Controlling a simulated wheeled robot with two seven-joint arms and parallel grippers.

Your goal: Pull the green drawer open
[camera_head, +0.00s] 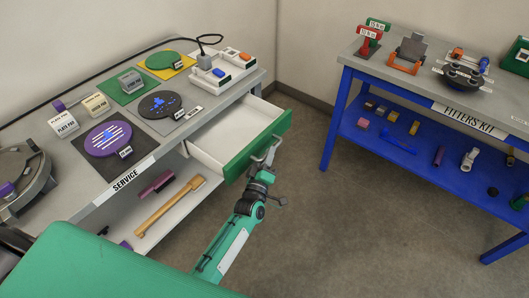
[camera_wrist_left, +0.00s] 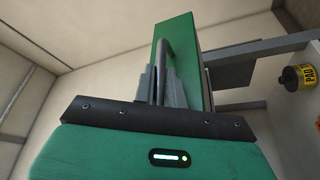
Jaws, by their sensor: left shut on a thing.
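The green drawer (camera_head: 258,146) is in the right end of the grey service bench. It stands pulled out, its pale inside (camera_head: 225,136) showing and empty where I can see. Its green front also shows in the left wrist view (camera_wrist_left: 194,50). My left gripper (camera_head: 268,157) is at the drawer front, shut on the drawer handle (camera_wrist_left: 162,55), a grey bar that rises between the two fingers in the left wrist view. My right gripper is in neither view.
The service bench (camera_head: 200,122) carries pads, discs and a white tray (camera_head: 224,72). Its lower shelf holds a wooden-handled tool (camera_head: 165,208). A blue-legged bench (camera_head: 400,77) with tools stands at the right. The floor (camera_head: 350,220) between the benches is clear.

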